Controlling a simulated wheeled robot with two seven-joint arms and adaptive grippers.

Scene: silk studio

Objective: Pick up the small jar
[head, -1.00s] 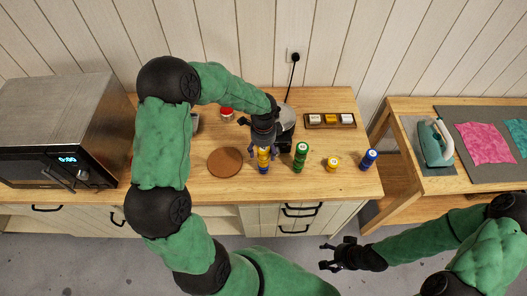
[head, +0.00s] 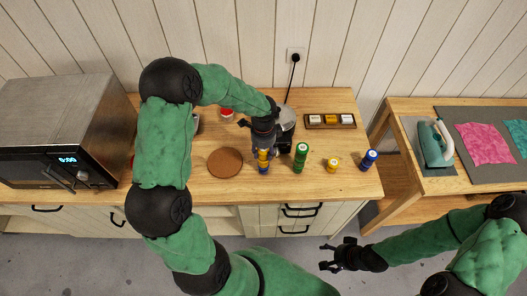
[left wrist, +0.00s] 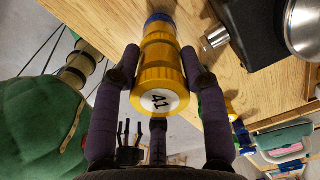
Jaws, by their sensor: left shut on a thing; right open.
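My left gripper (head: 263,150) reaches down from above and is shut on a yellow jar (head: 263,159). My right gripper (head: 325,256) is open and empty, out in front of the counter.
A round brown mat (head: 225,163) lies left of the held jar. A microwave (head: 58,130) stands at the left end. A wooden tray (head: 330,121) with small blocks lies at the back right. A dark appliance with a silver dish (head: 286,118) is behind the gripper.

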